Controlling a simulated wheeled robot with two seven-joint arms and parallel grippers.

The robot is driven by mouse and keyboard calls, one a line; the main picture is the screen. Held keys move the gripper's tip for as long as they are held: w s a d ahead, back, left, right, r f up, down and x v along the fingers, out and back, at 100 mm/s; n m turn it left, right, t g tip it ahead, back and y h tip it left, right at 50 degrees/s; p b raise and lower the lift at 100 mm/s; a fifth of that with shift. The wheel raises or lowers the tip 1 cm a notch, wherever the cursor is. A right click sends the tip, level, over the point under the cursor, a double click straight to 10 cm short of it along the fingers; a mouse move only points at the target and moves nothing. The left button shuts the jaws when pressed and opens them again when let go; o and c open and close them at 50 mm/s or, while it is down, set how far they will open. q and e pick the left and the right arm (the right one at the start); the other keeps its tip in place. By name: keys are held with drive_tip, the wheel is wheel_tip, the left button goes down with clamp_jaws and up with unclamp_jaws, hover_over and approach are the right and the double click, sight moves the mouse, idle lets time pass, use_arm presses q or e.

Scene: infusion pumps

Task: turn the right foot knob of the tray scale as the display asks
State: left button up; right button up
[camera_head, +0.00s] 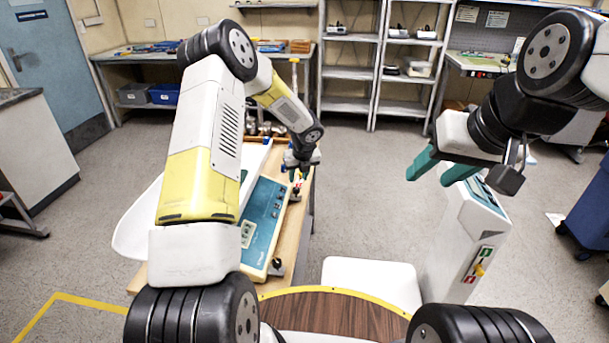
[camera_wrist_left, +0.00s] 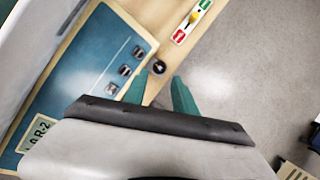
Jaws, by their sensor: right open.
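The tray scale (camera_head: 262,222) has a beige body, a teal panel and a white tray (camera_head: 136,225). In the left wrist view, its display (camera_wrist_left: 38,135) shows characters ending in "R-2", partly cut off or unclear. A black round foot knob (camera_wrist_left: 159,67) sits at the end of the panel away from the display. My left gripper (camera_wrist_left: 158,82) is open, its teal fingers apart, with the knob just beyond and between the tips. I cannot tell any contact. Another dark knob (camera_head: 275,267) shows at the scale's near end. My right gripper (camera_head: 436,172) is open and empty, in the air at right.
The scale stands on a wooden table (camera_head: 140,280). A red and green label with a yellow piece (camera_wrist_left: 192,22) lies beyond the knob. A white cabinet (camera_head: 463,240) with a similar label stands below my right gripper. Grey floor is clear between.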

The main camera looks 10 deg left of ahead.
sight(296, 188)
use_arm(q)
drive_tip(key=x, duration=0.7)
drive_tip(key=shift+f, duration=0.15)
drive_tip(key=shift+c, duration=0.2)
clamp_jaws()
